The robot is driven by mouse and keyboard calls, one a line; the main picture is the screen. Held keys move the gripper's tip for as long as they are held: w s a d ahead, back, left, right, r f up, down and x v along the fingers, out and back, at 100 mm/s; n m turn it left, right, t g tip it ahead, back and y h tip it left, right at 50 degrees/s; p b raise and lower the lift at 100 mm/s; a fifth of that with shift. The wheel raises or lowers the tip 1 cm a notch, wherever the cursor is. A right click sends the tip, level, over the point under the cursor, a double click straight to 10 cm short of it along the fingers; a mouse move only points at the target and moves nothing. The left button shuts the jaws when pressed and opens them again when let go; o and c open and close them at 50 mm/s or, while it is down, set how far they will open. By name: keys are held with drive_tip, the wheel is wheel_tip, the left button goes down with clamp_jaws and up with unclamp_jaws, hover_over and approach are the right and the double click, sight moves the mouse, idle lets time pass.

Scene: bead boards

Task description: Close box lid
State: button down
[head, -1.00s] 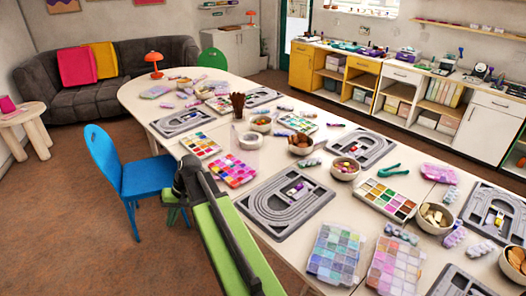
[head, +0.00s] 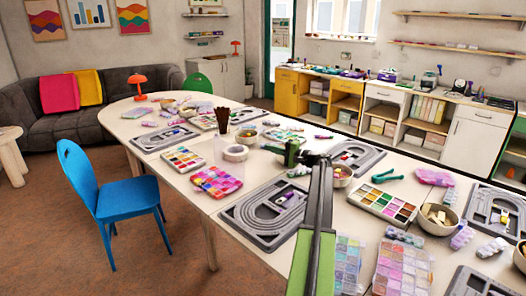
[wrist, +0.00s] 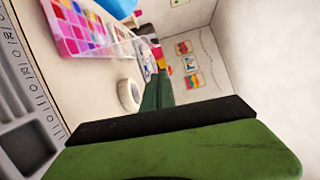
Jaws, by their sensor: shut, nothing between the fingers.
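A bead box (head: 217,182) with pink, red and purple compartments lies on the long table in the head view. A clear lid (head: 224,152) appears to stand raised at its back edge, so the box looks open. The same box (wrist: 76,27) shows at the upper left of the wrist view, with the clear lid (wrist: 115,32) tilted up beside it. My gripper (head: 292,153) is over the table, right of the box and apart from it. In the wrist view my gripper (wrist: 157,92) shows as dark green fingers, shut and empty.
A grey bead board (head: 235,213) lies just right of the box. A white roll (head: 235,153) sits behind the box, and a cup of brown sticks (head: 221,122) stands farther back. Another palette (head: 182,159) lies to the left. A blue chair (head: 110,200) stands at the table's left edge.

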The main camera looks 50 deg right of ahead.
drive_tip(key=w+a, duration=0.5)
drive_tip(key=w, duration=0.3)
drive_tip(key=shift+a+r, duration=0.15)
drive_tip(key=shift+a, duration=0.15)
